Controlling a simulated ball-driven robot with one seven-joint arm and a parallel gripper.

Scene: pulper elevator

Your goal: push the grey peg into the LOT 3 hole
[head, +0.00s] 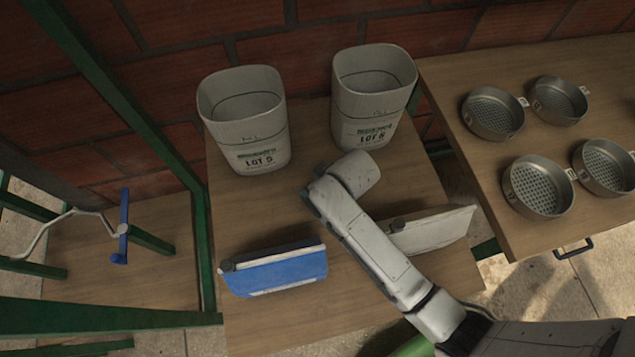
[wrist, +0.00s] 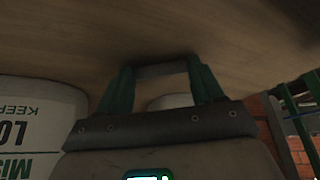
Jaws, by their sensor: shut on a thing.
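My gripper (wrist: 160,72) shows in the wrist view as two dark green fingers below a wooden surface. It is shut on a grey bar-like thing (wrist: 161,70) that spans its fingertips. I cannot tell whether that is the grey peg. No LOT 3 marking or hole can be made out.
Two white bins with green LOT labels, left (head: 246,135) and right (head: 371,105), stand at the table's back. Several round sieves, one here (head: 540,187), lie on the right-hand table. A green frame post (head: 204,240) borders the table's left. In the wrist view, upside-down lettering shows on a white bin (wrist: 40,120).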

